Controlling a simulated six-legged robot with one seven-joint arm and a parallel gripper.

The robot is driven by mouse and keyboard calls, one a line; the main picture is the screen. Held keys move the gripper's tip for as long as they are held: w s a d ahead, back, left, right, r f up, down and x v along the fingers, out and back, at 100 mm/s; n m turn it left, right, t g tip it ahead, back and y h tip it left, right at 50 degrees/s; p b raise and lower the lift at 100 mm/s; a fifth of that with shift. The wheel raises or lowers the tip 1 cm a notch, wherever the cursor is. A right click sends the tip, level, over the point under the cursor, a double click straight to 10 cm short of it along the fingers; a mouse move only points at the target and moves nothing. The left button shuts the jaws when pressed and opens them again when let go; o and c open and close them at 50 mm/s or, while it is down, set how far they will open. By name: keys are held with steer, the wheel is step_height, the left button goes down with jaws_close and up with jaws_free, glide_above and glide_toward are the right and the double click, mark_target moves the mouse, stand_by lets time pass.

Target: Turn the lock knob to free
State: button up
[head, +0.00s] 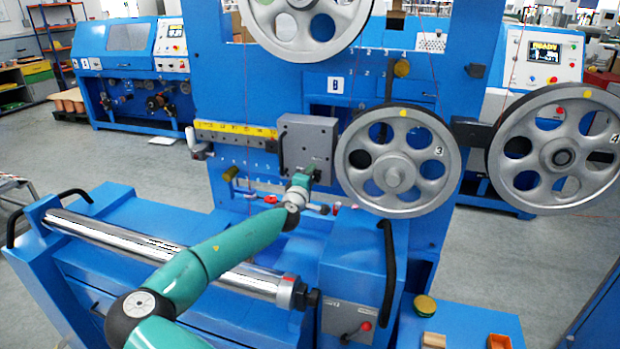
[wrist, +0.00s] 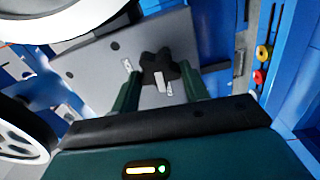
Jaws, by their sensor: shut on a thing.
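The lock knob (wrist: 158,66) is black and star-shaped, with a pale mark on it. It sits on the face of a grey plate (wrist: 88,66), which shows in the head view as a grey block (head: 308,136) on the blue machine. My gripper (wrist: 160,76) has one finger on each side of the knob and is shut on it. In the head view my gripper (head: 306,172) reaches the lower part of the grey block and hides the knob. Small white labels lie beside the knob on the plate; I cannot read them.
A spoked pulley wheel (head: 398,160) stands close right of the grey block, another (head: 555,152) farther right, and one above. A yellow scale (head: 235,130) runs left of the block. A chrome roller (head: 160,252) lies below my arm.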

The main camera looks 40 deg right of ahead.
steer(key=shift+f+n, duration=0.1)
steer(key=shift+n, duration=0.4)
steer(key=o, duration=1)
steer(key=v, duration=1.3)
steer(key=shift+s+a, duration=0.25)
steer(key=shift+a, duration=0.05)
